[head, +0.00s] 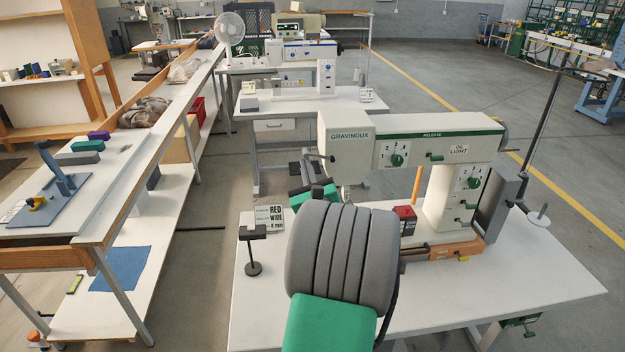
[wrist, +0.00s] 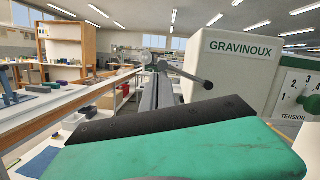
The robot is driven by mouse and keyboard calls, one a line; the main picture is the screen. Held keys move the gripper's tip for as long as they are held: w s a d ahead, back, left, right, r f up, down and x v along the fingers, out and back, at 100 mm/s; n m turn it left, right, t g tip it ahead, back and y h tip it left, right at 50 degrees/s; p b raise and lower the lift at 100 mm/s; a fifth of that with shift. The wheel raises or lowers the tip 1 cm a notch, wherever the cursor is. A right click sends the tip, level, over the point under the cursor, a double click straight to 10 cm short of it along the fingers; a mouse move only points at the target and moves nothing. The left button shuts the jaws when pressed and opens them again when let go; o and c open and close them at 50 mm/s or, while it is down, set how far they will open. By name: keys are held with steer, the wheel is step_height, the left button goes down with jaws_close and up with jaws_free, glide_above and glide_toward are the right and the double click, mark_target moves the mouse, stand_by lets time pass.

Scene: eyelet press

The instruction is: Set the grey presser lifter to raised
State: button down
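The grey presser lifter (wrist: 188,75) is a thin lever at the left side of the Gravinoux machine head (head: 345,150). In the head view my gripper (head: 308,155) is left of the machine head, partly behind my arm.
The machine stands on a white table (head: 540,285), with a dial panel (head: 395,155) and thread stand (head: 540,110). A long bench (head: 110,200) runs along the left.

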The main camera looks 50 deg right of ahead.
step_height(320, 180, down, 5)
steer(key=b, duration=0.4)
steer(key=a+b+v, duration=0.1)
steer(key=b+v, duration=0.2)
steer(key=v, duration=0.6)
steer(key=shift+a+r, duration=0.2)
steer(key=shift+r, duration=0.1)
